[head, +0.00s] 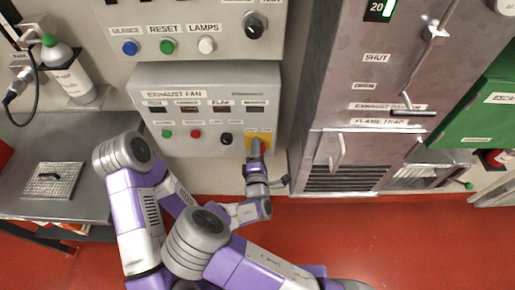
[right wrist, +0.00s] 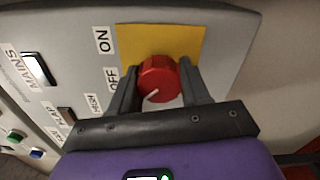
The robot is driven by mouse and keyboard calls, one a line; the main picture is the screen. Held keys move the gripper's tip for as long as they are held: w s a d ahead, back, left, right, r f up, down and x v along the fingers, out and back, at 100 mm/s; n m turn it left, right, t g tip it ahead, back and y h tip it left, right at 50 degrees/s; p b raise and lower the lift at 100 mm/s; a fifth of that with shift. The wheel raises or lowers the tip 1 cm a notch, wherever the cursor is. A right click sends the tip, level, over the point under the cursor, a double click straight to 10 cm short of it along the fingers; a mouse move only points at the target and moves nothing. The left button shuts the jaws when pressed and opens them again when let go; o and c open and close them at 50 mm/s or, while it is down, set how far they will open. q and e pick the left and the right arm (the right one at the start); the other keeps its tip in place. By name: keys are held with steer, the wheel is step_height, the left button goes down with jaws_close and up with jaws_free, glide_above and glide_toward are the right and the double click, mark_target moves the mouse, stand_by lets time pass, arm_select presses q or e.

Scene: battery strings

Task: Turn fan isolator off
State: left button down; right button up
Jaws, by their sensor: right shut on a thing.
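The fan isolator is a red rotary knob (right wrist: 158,78) on a yellow plate (right wrist: 187,42) in the right wrist view. ON and OFF labels stand to its left. The knob's white pointer line slants toward the lower left, on the OFF label's side. In the head view the yellow plate (head: 265,139) is at the lower right of the exhaust fan panel (head: 205,80), and my gripper mostly hides the knob. My right gripper (right wrist: 160,88) is shut on the knob, with one dark finger on each side. My left gripper is not in view.
Red and green buttons and a black knob (head: 226,139) sit left of the isolator. A grey cabinet (head: 345,95) with handles stands close on the right. A bench (head: 90,135) is at the left, with a bottle (head: 70,72) above it. Red floor (head: 400,240) lies open at lower right.

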stand_by(0.3)
steer(key=o, duration=1)
steer(key=s, duration=0.7)
steer(key=shift+s, duration=0.3)
